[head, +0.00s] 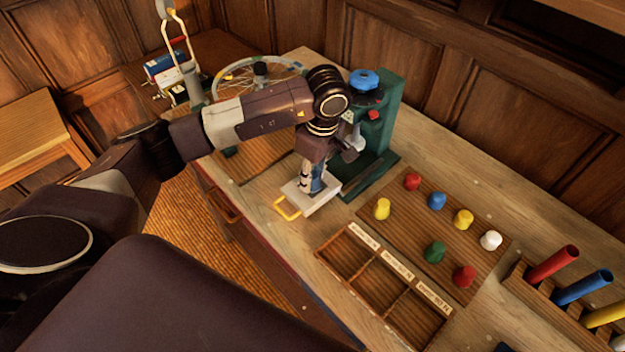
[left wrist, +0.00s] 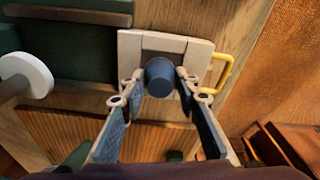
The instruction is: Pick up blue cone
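A blue cone (left wrist: 160,78) stands on a pale block with a yellow handle (left wrist: 190,46) in the left wrist view. My left gripper (left wrist: 161,85) is above it, its two fingers on either side of the cone with narrow gaps. In the head view my left gripper (head: 313,186) points down over the same pale block (head: 303,205); the fingers hide the cone there. Another blue cone (head: 437,200) stands on a wooden board to the right, away from the gripper. My right gripper is not in view.
A green press-like stand (head: 385,125) with a blue knob is close beside my left gripper. The board (head: 400,222) holds several coloured cones. An empty compartment tray (head: 372,287) lies in front. A rack of coloured tubes (head: 535,285) is at right.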

